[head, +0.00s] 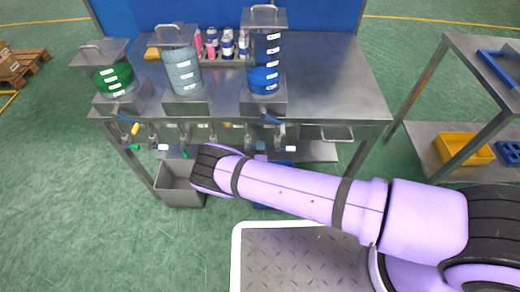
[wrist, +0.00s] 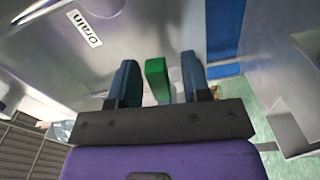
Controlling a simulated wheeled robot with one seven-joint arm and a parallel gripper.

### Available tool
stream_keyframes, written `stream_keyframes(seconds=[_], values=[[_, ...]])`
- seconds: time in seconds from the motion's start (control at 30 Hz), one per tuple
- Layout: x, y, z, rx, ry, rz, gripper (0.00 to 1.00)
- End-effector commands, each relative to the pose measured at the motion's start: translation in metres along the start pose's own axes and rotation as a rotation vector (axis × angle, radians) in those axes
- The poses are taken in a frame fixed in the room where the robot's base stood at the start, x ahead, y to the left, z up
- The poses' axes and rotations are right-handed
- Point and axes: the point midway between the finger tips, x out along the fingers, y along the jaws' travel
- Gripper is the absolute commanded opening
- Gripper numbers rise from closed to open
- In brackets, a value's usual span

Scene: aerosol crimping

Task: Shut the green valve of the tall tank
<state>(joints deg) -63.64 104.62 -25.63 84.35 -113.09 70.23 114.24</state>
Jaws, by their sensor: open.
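The tall tank (head: 265,50) stands at the right of the three tanks on the bench, with blue liquid low inside. In the wrist view, a green valve handle (wrist: 157,80) stands between the two blue-grey fingers of my gripper (wrist: 160,78). The fingers are open, with a gap on each side of the handle. In the head view, a green handle (head: 185,153) shows beside the end of my arm, below the bench edge. My arm hides part of the valve row, and I cannot tell which tank this handle serves.
A green-filled tank (head: 112,78) and a grey-blue tank (head: 183,70) stand to the left on the steel bench (head: 335,85). Yellow (head: 135,128) and white (head: 290,149) handles stick out along its front. A grey bin (head: 178,190) is below.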

Motion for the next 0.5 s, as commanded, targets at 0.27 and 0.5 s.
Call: stream_keyframes(seconds=[0.27,0.5], values=[[-0.0001,0.0001,0.0001,0.000,0.000,0.000,0.18],[-0.0002,0.0002,0.0000,-0.002,0.000,0.000,0.00]])
